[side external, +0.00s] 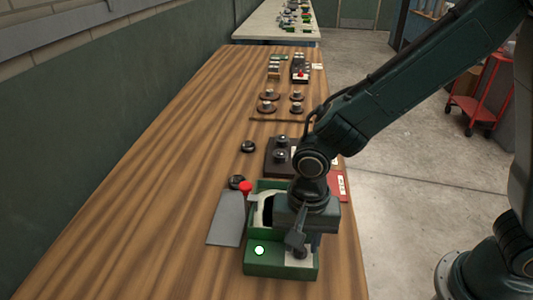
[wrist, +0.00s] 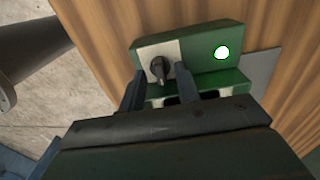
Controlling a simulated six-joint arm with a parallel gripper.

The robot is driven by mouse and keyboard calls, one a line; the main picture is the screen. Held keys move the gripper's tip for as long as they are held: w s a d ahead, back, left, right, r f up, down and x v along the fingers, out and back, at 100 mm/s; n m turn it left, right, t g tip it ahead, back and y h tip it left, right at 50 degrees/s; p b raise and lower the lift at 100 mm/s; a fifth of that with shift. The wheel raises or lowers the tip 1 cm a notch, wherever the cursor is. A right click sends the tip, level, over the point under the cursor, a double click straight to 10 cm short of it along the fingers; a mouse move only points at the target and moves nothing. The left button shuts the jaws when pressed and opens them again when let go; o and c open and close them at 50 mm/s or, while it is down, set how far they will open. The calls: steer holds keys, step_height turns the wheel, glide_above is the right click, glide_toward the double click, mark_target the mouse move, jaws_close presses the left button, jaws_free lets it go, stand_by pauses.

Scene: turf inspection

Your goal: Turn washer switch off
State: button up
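The green control box (side external: 256,268) stands on the wooden bench under my gripper. In the wrist view, the green box (wrist: 200,60) carries a dark rotary switch knob (wrist: 158,69) on a pale plate, which I take as the washer switch. A round lamp (wrist: 221,53) beside it glows white; it is also lit in the side view (side external: 259,250). My gripper (wrist: 159,77) is open, with one finger on each side of the knob and a gap showing on both sides. In the side view, my gripper (side external: 296,241) covers part of the plate. Whether the fingers touch the knob cannot be told.
A red button (side external: 246,188) and a grey flat plate (side external: 227,218) are beside the green box. A dark block with knobs (side external: 281,155) and several small devices stand farther along the bench. The bench's left side is clear. A red cart (side external: 480,95) stands on the floor.

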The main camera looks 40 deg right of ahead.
jaws_close()
steer(key=shift+n, duration=0.3)
steer(key=n, duration=0.3)
steer(key=shift+n, duration=0.4)
steer(key=n, duration=0.4)
steer(key=shift+n, duration=0.3)
steer(key=n, duration=0.4)
steer(key=shift+n, duration=2.5)
